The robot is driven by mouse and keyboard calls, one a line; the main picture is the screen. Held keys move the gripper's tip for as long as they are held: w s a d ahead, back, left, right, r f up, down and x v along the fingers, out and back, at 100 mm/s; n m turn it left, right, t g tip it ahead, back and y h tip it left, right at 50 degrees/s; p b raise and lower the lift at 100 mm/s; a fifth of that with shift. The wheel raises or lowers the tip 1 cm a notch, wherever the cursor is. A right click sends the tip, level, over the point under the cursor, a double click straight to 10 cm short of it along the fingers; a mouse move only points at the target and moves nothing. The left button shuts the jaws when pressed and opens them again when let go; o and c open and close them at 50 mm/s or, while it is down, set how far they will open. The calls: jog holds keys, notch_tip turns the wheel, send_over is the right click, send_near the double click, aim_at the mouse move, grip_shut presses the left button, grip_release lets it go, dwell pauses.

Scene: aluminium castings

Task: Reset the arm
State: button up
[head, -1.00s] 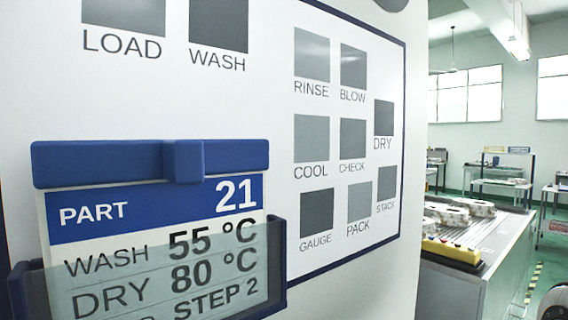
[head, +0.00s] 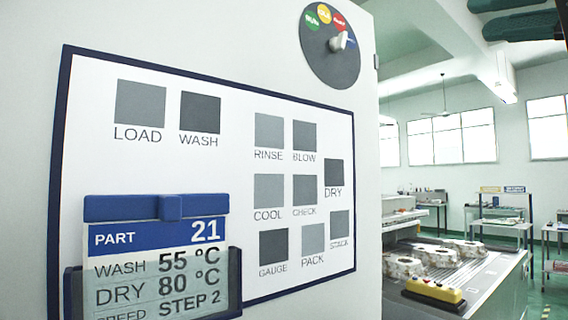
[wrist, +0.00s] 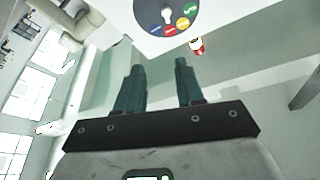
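My gripper (wrist: 155,80) shows in the wrist view with its two dark green fingers apart and nothing between them. Dark green finger-like parts, which look like my gripper (head: 515,14), reach in at the top right of the head view, clear of the wall panel. In the wrist view the fingers point toward a dark round dial (wrist: 167,18) with coloured labels and a pale knob. The same dial (head: 331,62) shows in the head view at the top of the white panel.
A white board (head: 222,195) with grey squares and a blue-headed PART 21 card (head: 150,237) in a holder fill the left. At right, a conveyor bench (head: 490,285) carries several castings (head: 437,255) and a yellow control box (head: 434,293). A small red-and-white item (wrist: 197,46) is near the dial.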

jog(key=w+d+f+m+g+h, duration=0.15)
jog(key=w+f, duration=0.45)
jog(key=f, duration=0.6)
jog(key=w+d+f+m+g+h, duration=0.1)
jog(key=w+d+f+m+h, duration=0.3)
jog(key=f, duration=0.8)
notch_tip(320, 180, down, 28)
jog(key=a+n+g+h, duration=0.1)
jog(key=a+n+g, duration=0.1)
jog(key=g, duration=0.3)
jog(key=s+f+g+h, duration=0.1)
jog(key=s+f+g, duration=0.1)
jog(key=s+f, duration=0.45)
jog(key=s+a+f+g, duration=0.1)
jog(key=s+f+g, duration=0.15)
jog(key=f, duration=0.65)
jog(key=s+f+g+h, duration=0.1)
jog(key=s+f, duration=0.4)
jog(key=f, duration=0.3)
jog(key=s+f+n+g, duration=0.1)
jog(key=s+f+g, duration=0.1)
jog(key=s+f, duration=0.3)
jog(key=s+f+n+g+h, duration=0.1)
jog(key=s+f+g, duration=0.2)
jog(key=s, duration=1.1)
notch_tip(320, 180, down, 3)
jog(key=shift+s+d+f, duration=0.2)
jog(key=shift+s+d, duration=0.05)
jog(key=shift+s, duration=0.05)
